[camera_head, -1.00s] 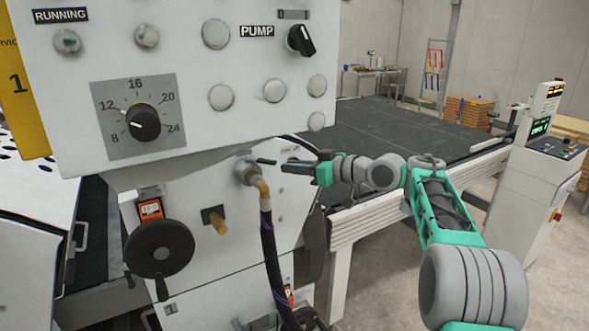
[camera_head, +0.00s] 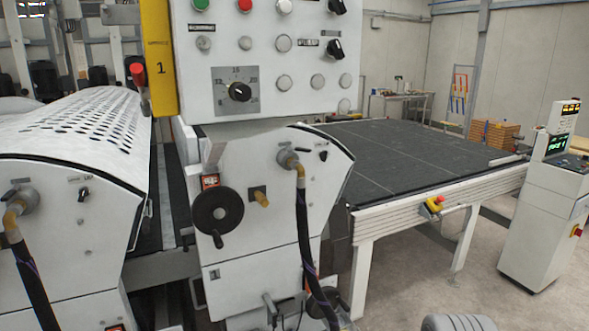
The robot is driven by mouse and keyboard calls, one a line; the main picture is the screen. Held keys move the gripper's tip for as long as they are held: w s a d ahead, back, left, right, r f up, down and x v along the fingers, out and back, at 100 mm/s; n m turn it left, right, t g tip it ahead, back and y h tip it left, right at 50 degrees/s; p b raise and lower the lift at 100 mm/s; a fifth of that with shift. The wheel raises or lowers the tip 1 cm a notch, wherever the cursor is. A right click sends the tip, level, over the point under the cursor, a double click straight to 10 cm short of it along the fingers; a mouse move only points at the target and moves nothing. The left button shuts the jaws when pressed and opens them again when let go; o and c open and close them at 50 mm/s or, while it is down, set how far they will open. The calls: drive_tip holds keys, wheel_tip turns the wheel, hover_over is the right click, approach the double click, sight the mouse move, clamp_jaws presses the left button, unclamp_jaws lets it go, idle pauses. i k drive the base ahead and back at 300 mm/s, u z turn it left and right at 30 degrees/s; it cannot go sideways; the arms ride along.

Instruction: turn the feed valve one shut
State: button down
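Two hose valves show on the machine fronts, and I cannot read which is feed valve one. One valve (camera_head: 288,159) is a grey round fitting on the middle white unit, with a small dark handle at its top and a brass elbow leading to a black hose (camera_head: 304,235). The other valve (camera_head: 25,199) is on the left white unit, with a similar brass elbow and black hose (camera_head: 30,275). Whether either is open or shut is too small to tell. My gripper is out of view; only a grey rounded part of my arm shows at the bottom right.
A control panel (camera_head: 300,105) with knobs and buttons overhangs the middle unit. A black handwheel (camera_head: 217,212) and a brass stub (camera_head: 261,197) stick out below it. A dark conveyor table (camera_head: 400,155) and a console (camera_head: 545,205) stand right. Floor (camera_head: 420,285) between them is clear.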

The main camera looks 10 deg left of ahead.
sight(303, 150)
drive_tip(key=u, duration=0.7)
drive_tip(key=k, duration=0.15)
drive_tip(key=z, duration=1.1)
drive_tip(key=i, duration=0.6)
drive_tip(key=u, duration=2.45)
